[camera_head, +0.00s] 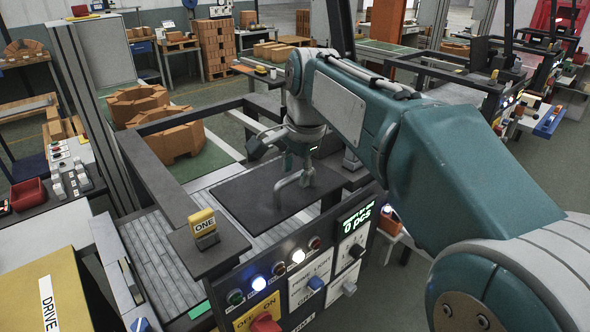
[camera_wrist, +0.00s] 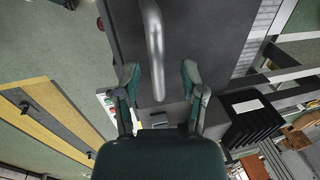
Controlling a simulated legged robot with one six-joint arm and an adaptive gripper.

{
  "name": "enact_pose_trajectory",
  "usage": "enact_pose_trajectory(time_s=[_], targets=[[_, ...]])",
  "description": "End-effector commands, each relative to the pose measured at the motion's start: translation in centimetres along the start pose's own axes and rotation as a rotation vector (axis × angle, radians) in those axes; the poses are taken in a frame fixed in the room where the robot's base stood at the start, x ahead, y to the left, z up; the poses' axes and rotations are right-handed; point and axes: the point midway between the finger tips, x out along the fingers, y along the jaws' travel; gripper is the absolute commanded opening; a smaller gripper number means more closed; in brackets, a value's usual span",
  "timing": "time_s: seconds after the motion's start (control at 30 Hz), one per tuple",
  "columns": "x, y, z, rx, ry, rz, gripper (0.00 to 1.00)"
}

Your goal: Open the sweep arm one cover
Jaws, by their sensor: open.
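A dark flat cover panel (camera_head: 245,190) lies level in the machine frame, and a bent grey metal handle (camera_head: 283,184) stands up from it. In the wrist view the panel (camera_wrist: 205,35) fills the upper middle, and the handle (camera_wrist: 154,40) runs down between my fingers. My gripper (camera_wrist: 160,75) is open, with one finger on each side of the handle and visible gaps to both. In the head view my gripper (camera_head: 304,160) is over the right part of the panel, at the handle; its fingers are partly hidden there. A yellow sign reading ONE (camera_head: 203,222) stands on the near frame corner.
A control panel (camera_head: 300,275) with lit lamps, knobs and a display reading 0 pcs is in front. Dark frame rails (camera_head: 160,185) border the cover. A slatted metal surface (camera_head: 160,262) lies to the left. Orange brick rings (camera_head: 165,135) stand behind.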

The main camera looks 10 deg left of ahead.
Motion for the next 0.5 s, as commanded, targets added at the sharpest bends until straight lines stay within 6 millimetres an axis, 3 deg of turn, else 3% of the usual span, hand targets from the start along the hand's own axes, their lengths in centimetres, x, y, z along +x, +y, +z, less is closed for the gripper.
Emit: enact_pose_trajectory(time_s=[0.13,0.17,0.27,0.3,0.5], targets=[[0.00,-0.04,0.02,0.000,0.000,0.000,0.53],[0.01,-0.06,0.05,0.000,0.001,0.000,0.49],[0.07,-0.15,0.13,0.000,0.001,0.001,0.04],[0.08,-0.15,0.14,0.000,0.001,0.002,0.00],[0.12,-0.16,0.18,0.000,0.000,0.002,0.00]])
